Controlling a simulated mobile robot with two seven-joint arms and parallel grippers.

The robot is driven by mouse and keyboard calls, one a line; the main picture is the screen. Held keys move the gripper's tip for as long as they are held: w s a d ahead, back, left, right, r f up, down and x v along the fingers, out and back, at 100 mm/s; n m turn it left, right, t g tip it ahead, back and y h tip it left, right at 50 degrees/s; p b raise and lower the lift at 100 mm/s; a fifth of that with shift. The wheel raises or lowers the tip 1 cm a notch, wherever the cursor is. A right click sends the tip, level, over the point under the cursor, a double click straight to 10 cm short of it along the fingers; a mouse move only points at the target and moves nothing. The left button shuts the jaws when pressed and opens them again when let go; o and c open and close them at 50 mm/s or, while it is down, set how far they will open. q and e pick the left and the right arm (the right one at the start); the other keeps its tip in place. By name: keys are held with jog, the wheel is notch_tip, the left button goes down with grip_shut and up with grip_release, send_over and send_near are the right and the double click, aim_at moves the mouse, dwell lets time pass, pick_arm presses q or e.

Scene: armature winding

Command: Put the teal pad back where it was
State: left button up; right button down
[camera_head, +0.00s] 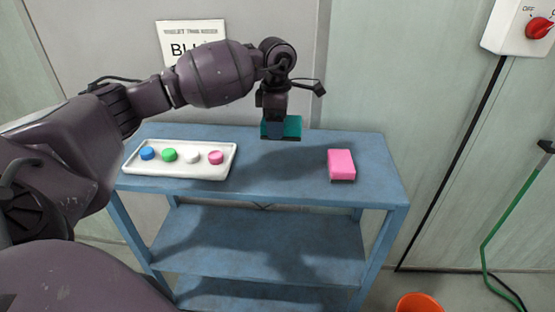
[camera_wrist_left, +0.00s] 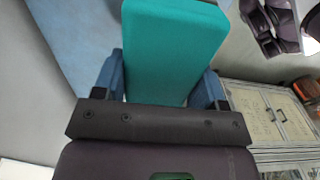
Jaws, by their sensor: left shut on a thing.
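The teal pad (camera_head: 292,124) is a flat rectangular block held between the fingers of my left gripper (camera_head: 277,129). In the head view the pad appears raised over the back part of the blue table, though the exact gap cannot be judged. In the left wrist view the pad (camera_wrist_left: 172,45) fills the space between the two blue fingers of my left gripper (camera_wrist_left: 165,85). My right gripper is not in view.
A white tray (camera_head: 180,174) with blue, green, white and pink round pieces is at the table's left. A pink block (camera_head: 341,163) lies at the right. The blue table (camera_head: 283,185) is bare between them. An orange bucket (camera_head: 420,303) stands on the floor.

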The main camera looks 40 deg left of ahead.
aim_at(277, 168)
pick_arm(q)
notch_tip(277, 168, down, 11)
jog(key=shift+f+b, duration=0.1)
jog(key=shift+b, duration=0.25)
dwell(0.3)
jog(key=o, duration=0.9)
jog(key=shift+c, duration=0.2)
notch_tip(277, 168, up, 12)
jog(key=shift+r+p, duration=0.1)
jog(key=shift+p, duration=0.25)
